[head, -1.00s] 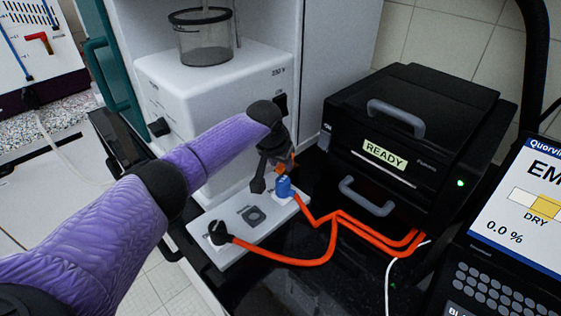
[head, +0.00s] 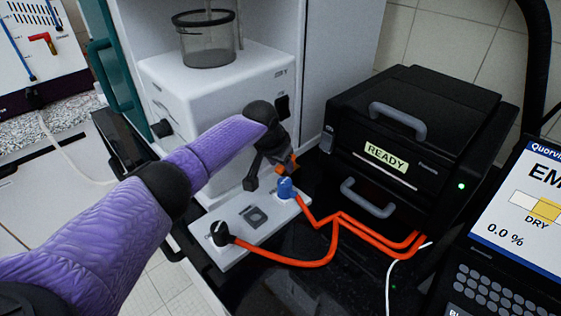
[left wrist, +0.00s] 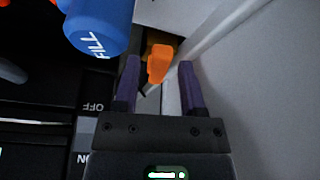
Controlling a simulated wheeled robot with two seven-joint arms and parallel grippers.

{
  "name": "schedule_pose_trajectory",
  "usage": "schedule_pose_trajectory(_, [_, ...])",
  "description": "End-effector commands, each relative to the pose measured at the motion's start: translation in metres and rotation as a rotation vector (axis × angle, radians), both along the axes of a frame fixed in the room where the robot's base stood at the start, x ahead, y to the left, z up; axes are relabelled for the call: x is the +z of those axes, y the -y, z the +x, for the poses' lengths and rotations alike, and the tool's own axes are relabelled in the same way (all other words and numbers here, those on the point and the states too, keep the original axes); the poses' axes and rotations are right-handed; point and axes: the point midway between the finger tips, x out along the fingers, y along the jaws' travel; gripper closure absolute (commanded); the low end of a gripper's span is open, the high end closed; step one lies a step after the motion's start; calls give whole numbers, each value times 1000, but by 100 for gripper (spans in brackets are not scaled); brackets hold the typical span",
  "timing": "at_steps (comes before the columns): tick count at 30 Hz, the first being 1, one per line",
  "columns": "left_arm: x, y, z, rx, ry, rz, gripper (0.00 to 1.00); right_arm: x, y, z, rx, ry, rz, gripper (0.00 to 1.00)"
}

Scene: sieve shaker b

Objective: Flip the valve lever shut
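An orange lever (left wrist: 160,62) shows in the left wrist view, on an orange-brown mount beside a white wall. My left gripper (left wrist: 158,68) is open, with its two purple fingers on either side of the lever and gaps between. In the head view the left gripper (head: 268,172) is by the lower right corner of the white housing. A bit of orange (head: 292,160) shows behind it, and the rest of the lever is hidden there. My right gripper is in neither view.
A blue FILL cap (left wrist: 98,25) is close left of the fingers; it shows in the head view (head: 286,189) too. Orange tubing (head: 330,240) runs from a white plate (head: 232,254) to a black READY unit (head: 405,130). The white housing (head: 215,95) stands close left of the gripper.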

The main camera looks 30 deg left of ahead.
Motion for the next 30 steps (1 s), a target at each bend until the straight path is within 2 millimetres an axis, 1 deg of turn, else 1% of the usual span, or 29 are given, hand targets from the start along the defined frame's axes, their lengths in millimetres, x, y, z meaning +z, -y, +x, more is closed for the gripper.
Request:
schedule_pose_trajectory(8, [0,0,0,0,0,0,38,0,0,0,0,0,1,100])
schedule_pose_trajectory(11, [6,0,-2,0,0,0,38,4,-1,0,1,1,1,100])
schedule_pose_trajectory(14, [23,-1,-8,-1,1,1,38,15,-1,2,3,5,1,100])
schedule_pose_trajectory(18, [53,-3,-19,-1,3,1,38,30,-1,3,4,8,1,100])
schedule_pose_trajectory(22, [75,-4,-29,-1,2,1,38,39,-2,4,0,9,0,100])
schedule_pose_trajectory(25, [86,-4,-34,0,1,0,38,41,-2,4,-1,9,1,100])
schedule_pose_trajectory(30, [92,-4,-38,0,0,0,38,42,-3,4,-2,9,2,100])
